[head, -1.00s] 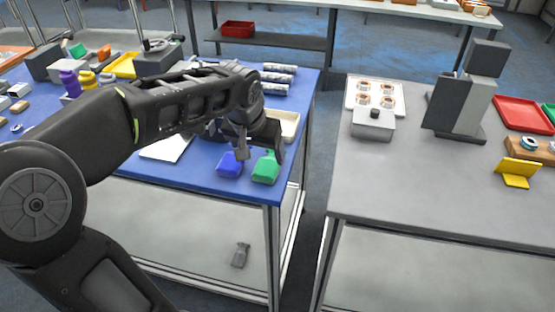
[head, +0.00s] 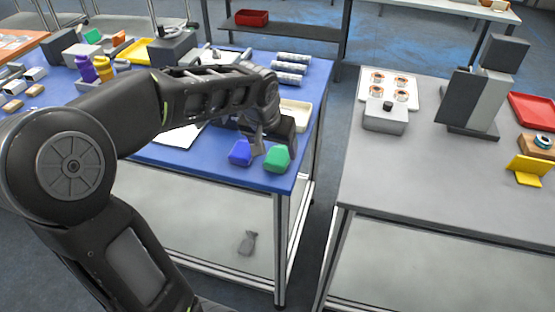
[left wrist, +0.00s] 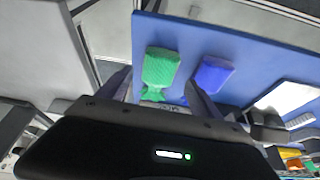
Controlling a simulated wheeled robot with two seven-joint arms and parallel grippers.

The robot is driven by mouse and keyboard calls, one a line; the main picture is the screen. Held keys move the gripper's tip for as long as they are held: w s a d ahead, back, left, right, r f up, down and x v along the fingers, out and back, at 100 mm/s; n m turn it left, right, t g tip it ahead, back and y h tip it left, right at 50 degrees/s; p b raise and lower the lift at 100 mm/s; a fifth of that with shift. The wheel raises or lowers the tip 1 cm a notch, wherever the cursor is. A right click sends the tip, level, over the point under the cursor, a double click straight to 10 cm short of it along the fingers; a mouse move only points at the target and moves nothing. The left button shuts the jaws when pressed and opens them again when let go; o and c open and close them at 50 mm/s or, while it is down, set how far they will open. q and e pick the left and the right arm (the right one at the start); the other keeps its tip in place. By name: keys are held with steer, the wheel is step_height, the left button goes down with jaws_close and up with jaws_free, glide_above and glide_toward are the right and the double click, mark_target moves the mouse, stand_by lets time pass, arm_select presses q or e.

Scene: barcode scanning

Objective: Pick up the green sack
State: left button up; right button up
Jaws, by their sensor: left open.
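The green sack (head: 277,158) lies on the blue table near its front right corner. In the left wrist view the green sack (left wrist: 160,68) is between my left gripper's two fingers, with its narrow neck nearer the palm. My left gripper (head: 266,150) is open and just above and behind the sack in the head view. In the left wrist view its open fingers (left wrist: 158,82) stand on either side of the sack, and whether they touch it cannot be told. My right gripper is not in view.
A blue sack (head: 240,152) lies close to the left of the green one, also seen in the left wrist view (left wrist: 212,74). A cream tray (head: 296,114) stands behind. The blue table (head: 215,168) ends just right of the sack, with a gap before the grey table (head: 430,180).

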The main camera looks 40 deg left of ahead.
mark_target(277, 156)
arm_select(q)
steer(key=x, duration=0.5)
steer(key=shift+p, duration=0.35)
steer(key=shift+s, duration=0.1)
steer(key=shift+c, duration=0.2)
jaws_close()
stand_by(0.5)
steer(key=shift+r, duration=0.15)
step_height(277, 156, up, 10)
stand_by(0.4)
stand_by(0.5)
